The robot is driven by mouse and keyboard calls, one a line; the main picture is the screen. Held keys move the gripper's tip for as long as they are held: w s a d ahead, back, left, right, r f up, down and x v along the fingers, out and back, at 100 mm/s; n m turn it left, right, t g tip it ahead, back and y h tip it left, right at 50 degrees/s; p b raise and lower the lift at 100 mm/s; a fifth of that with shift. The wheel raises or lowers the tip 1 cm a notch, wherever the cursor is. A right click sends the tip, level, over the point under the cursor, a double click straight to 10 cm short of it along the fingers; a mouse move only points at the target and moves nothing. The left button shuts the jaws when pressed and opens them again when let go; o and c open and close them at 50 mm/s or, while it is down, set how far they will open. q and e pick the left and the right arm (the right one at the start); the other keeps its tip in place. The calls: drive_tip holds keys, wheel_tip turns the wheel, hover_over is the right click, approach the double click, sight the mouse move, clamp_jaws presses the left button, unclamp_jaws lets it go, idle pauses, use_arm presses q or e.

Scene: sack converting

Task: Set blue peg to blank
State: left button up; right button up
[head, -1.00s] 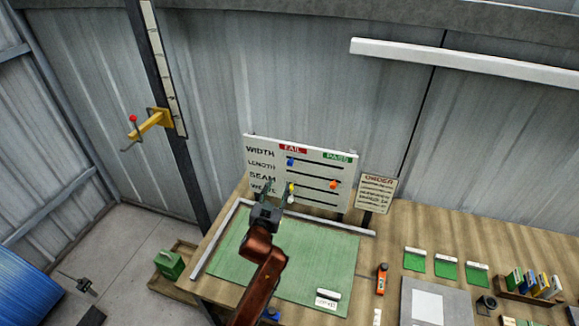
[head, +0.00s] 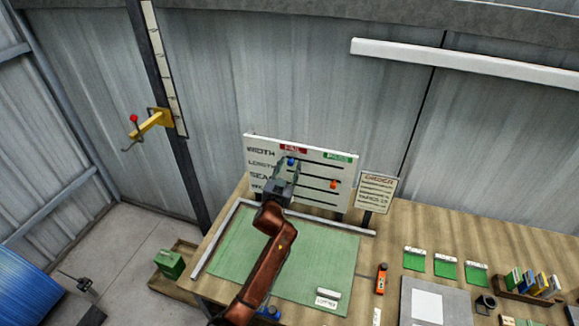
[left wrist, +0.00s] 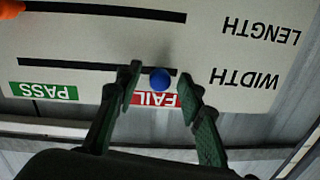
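The inspection board (head: 318,198) stands at the back of the bench, with rows of slots and a red FAIL and a green PASS label. The blue peg (head: 290,161) sits at the FAIL end of the WIDTH row. My left gripper (head: 285,169) is right in front of it. In the left wrist view, which is upside down, the blue peg (left wrist: 160,79) lies between the two spread green fingers of my left gripper (left wrist: 164,84), with a gap visible on both sides. An orange peg (head: 333,184) sits lower right on the board. My right gripper is out of view.
A green mat (head: 325,255) lies before the board with a small labelled card. An order sign (head: 376,190) stands right of the board. An orange tool (head: 382,279), green cards and a grey plate are further right. My left arm hides the board's lower left.

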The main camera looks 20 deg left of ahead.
use_arm(q)
drive_tip(key=shift+c, duration=0.4)
clamp_jaws()
